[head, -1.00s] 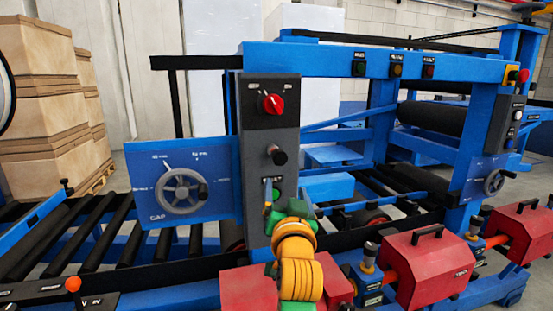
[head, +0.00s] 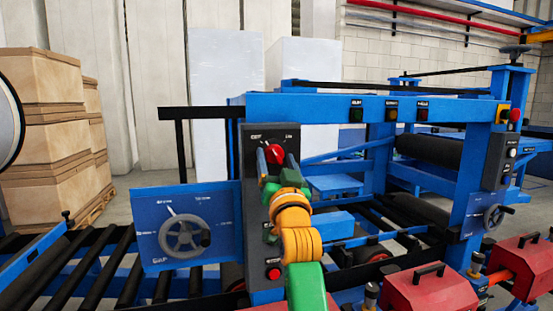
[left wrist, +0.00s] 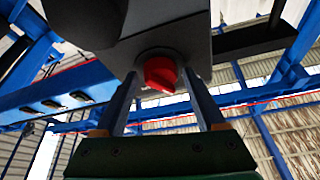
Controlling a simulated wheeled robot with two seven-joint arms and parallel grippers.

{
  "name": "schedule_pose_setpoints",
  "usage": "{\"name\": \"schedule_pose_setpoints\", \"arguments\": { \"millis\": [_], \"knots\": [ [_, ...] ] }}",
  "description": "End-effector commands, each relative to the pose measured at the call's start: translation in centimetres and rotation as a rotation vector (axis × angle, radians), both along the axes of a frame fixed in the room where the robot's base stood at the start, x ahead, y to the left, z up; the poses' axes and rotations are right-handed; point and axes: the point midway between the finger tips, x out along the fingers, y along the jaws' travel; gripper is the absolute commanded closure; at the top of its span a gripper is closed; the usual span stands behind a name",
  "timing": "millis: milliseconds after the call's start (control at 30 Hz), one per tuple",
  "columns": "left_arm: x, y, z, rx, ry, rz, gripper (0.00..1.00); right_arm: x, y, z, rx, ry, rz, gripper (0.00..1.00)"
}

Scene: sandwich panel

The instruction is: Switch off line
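A red rotary knob (head: 274,153) sits near the top of a dark grey control box (head: 256,140) on the blue machine. The arm of my left gripper (head: 276,163) reaches up in front of the box, with the fingers at the knob. In the left wrist view the red knob (left wrist: 160,73) lies between the two spread fingers of the left gripper (left wrist: 161,82), with gaps on both sides. A red push button (head: 273,274) is low on the same box. The arm hides the middle of the box. My right gripper is not in view.
A blue panel with a grey handwheel (head: 184,237) stands left of the box. Black rollers (head: 100,262) run at the lower left. Small buttons line the blue top beam (head: 330,108). Red housings (head: 433,290) stand at the lower right. Stacked cartons (head: 40,130) are behind left.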

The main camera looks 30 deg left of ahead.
Motion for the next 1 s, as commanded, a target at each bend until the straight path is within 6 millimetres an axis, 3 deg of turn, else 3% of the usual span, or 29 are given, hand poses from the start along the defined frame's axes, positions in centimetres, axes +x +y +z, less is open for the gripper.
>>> {"name": "schedule_pose_setpoints", "arguments": {
  "millis": [33,233,333,533,1000],
  "knots": [
    [0.0,0.0,0.0,0.0,0.0,0.0,0.44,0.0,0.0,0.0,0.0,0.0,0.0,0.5],
    [0.0,0.0,0.0,-0.001,0.001,0.0,0.98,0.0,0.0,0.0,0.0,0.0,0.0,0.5],
    [0.0,0.0,-0.2,-0.006,-0.005,-0.001,1.0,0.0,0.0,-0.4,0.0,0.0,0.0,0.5],
    [0.2,-0.2,-0.9,-0.093,-0.108,-0.002,1.0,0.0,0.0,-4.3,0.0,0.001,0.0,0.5],
    [0.2,-0.1,-0.2,-0.173,-0.197,0.0,1.0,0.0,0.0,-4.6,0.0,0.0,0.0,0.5]
  ]
}}
